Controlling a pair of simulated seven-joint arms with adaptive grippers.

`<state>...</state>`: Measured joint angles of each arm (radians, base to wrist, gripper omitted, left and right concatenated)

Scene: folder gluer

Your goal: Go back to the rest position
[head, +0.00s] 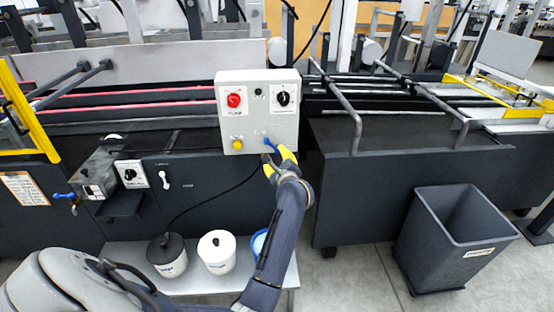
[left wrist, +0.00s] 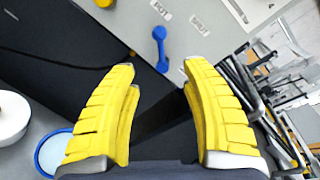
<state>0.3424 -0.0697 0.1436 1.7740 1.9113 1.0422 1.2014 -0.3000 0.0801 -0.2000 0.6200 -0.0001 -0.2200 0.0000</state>
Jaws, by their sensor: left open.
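My left gripper (head: 279,166) is raised in front of the lower right part of the grey control box (head: 258,90). In the left wrist view its two yellow fingers (left wrist: 158,90) are spread apart with nothing between them. A blue lever (head: 269,144) on the box is just beyond the fingertips. The box carries a red button (head: 234,100), a black knob (head: 283,99) and a yellow button (head: 237,144). My right gripper is in neither view.
A white shelf (head: 206,284) below holds a black-lidded pot (head: 168,258), a white pot (head: 217,252) and a blue-rimmed container (head: 259,242), partly hidden by my arm. A dark bin (head: 456,232) stands on the floor at right. The dark machine body (head: 350,185) runs behind.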

